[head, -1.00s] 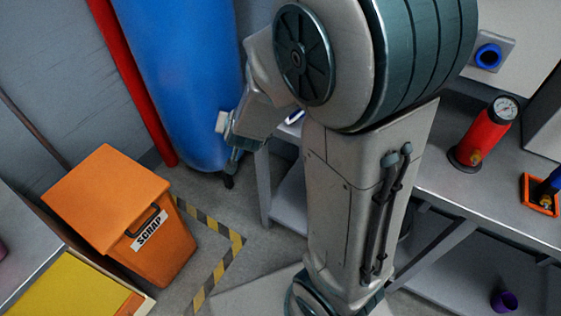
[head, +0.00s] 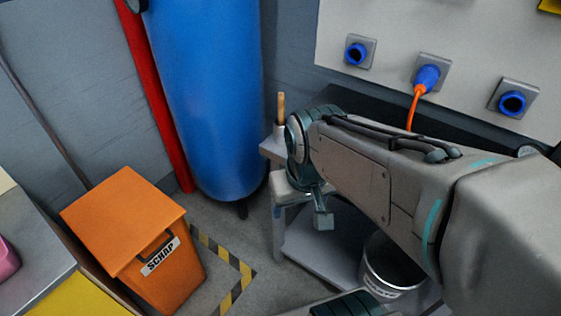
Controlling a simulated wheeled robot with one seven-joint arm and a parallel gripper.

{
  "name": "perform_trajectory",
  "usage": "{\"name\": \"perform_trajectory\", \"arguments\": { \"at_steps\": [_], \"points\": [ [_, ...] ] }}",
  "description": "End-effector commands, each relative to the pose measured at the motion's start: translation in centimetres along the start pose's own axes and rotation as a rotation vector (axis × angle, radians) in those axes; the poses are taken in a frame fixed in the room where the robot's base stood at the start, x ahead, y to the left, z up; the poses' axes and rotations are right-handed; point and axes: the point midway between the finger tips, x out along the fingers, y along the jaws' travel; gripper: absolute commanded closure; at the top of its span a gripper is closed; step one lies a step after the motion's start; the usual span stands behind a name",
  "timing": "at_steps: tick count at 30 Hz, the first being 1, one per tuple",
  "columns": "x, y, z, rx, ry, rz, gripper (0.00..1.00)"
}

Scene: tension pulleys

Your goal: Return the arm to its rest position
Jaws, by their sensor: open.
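My arm reaches in from the right edge of the head view, with its grey forearm across the middle right. My gripper (head: 303,208) hangs below the wrist at the near end of the workbench. Its fingers are spread and I see nothing between them. The wrist partly hides the gripper's upper part. The arm is bent and hides much of the bench top.
An orange scrap bin (head: 122,230) stands at the lower left beside hazard tape (head: 238,268). A blue tank (head: 208,110) and red pipe (head: 158,100) stand behind. A metal bucket (head: 392,268) is under the arm. Blue sockets line the wall panel (head: 470,45), one with an orange cable (head: 413,108).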

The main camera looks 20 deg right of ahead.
Motion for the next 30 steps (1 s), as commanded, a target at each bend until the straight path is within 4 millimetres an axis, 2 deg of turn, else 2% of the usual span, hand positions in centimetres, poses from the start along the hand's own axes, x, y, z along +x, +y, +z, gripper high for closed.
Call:
{"name": "perform_trajectory", "arguments": {
  "at_steps": [5, 15, 30],
  "points": [
    [-0.7, 0.0, -0.2, 0.001, 0.004, -0.001, 0.32],
    [-6.2, 0.2, -1.3, 0.014, 0.042, 0.008, 0.32],
    [-6.4, 0.2, -1.4, 0.016, 0.044, 0.009, 0.32]
  ]
}}
